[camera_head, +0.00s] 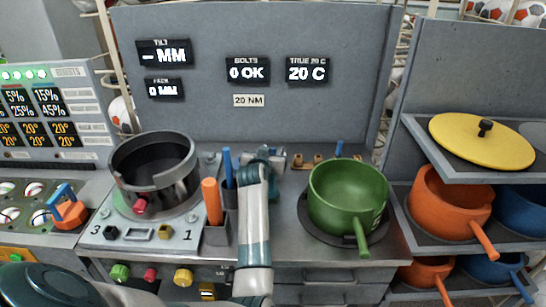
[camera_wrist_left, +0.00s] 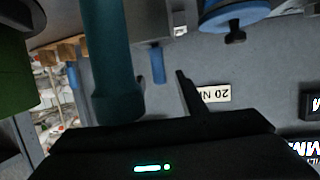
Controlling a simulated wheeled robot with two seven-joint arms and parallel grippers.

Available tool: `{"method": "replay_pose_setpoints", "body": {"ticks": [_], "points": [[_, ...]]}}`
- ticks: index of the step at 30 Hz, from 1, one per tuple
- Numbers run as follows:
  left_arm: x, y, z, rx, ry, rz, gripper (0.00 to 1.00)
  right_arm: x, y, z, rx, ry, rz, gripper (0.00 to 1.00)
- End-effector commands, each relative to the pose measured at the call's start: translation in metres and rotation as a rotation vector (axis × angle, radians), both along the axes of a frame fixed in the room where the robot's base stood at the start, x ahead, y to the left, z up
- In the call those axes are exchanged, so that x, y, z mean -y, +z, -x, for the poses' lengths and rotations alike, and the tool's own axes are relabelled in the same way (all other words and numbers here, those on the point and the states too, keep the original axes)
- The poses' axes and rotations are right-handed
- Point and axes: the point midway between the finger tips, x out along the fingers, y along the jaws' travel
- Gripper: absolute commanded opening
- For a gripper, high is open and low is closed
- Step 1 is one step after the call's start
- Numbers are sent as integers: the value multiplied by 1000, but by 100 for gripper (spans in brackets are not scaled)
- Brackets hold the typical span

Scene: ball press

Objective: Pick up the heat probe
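I cannot tell for sure which tool is the heat probe. An orange-handled tool (camera_head: 212,201) and a blue-handled tool (camera_head: 228,167) stand upright beside the dark pot, at the middle of the bench. My left gripper (camera_head: 264,158) is beyond my white and teal wrist, behind and right of these handles. In the left wrist view, one dark finger (camera_wrist_left: 191,97) shows. A teal cylinder (camera_wrist_left: 110,60) blocks the view beside it, so the gap between the fingers is hidden. My right gripper is not in view.
A dark pot (camera_head: 152,165) sits on the press plate at left. A green pot (camera_head: 345,192) stands right of my arm, its handle pointing forward. A blue peg (camera_head: 339,149) stands behind it. Shelves (camera_head: 455,171) with pots are at right. A grey panel (camera_head: 210,30) rises behind.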

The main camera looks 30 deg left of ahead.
Motion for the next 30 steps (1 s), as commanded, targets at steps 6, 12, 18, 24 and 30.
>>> {"method": "replay_pose_setpoints", "body": {"ticks": [6, 12, 18, 24, 30], "points": [[0, 0, 0, 0, 0, 0, 38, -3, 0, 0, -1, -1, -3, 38], [0, 0, 0, 0, 0, 0, 7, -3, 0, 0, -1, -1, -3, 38], [0, 0, 0, 1, 0, 0, 0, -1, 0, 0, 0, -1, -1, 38], [0, 2, 0, 1, 0, 0, 0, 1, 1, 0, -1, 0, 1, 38], [0, 10, 0, 1, 0, -1, 0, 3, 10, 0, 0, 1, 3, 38]]}}
